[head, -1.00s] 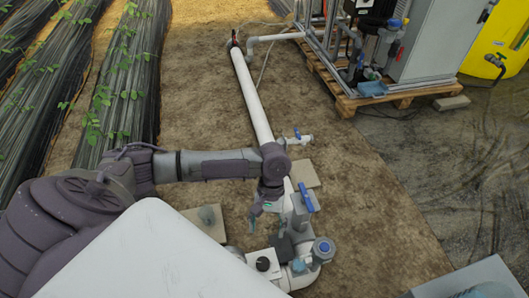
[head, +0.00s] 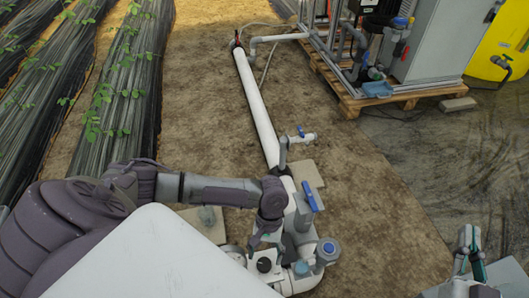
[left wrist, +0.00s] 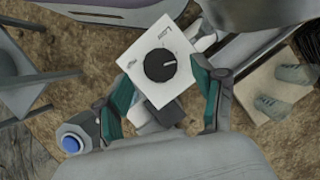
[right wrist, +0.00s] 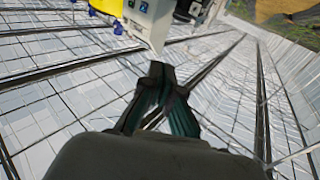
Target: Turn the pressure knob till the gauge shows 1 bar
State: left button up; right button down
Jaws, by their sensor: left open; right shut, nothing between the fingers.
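The pressure knob (head: 264,265) is a black round knob on a white square plate among the pipe fittings at the bottom of the head view. In the left wrist view the knob (left wrist: 160,65) shows a pale pointer line and lettering on its plate (left wrist: 137,70). My left gripper (head: 264,239) is open just above the knob; its fingers (left wrist: 152,88) stand on either side of the plate in the wrist view, apparently not touching the knob. My right gripper (head: 469,246) is shut and empty at the right; its fingers (right wrist: 165,95) meet. I cannot read any gauge dial.
A blue-handled valve (head: 308,196) and a blue-capped fitting (head: 327,250) stand close to the knob. A long white pipe (head: 258,105) runs away over bare soil. A skid on a wooden pallet (head: 385,98) and a yellow tank (head: 500,50) stand at the back right.

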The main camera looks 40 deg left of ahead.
aim_at(264, 264)
pick_arm(q)
jog(key=shift+b+x, duration=0.45)
jog(key=shift+x, duration=1.05)
pick_arm(e)
jog(key=shift+s+a+r+t+y, duration=0.1)
jog(key=shift+s+r+t+y, duration=0.1)
jog(key=shift+r+t, duration=0.5)
jog(key=shift+s+a+r+t+y, duration=0.1)
jog(key=shift+s+r+t+y, duration=0.2)
jog(key=shift+r, duration=0.65)
jog(key=shift+s+a+r+t+y, duration=0.1)
jog(key=shift+r+t, duration=0.5)
jog(key=shift+r, duration=0.25)
pick_arm(q)
jog(key=shift+r, duration=0.1)
jog(key=c, duration=1.1)
pick_arm(e)
jog(key=shift+w, duration=0.1)
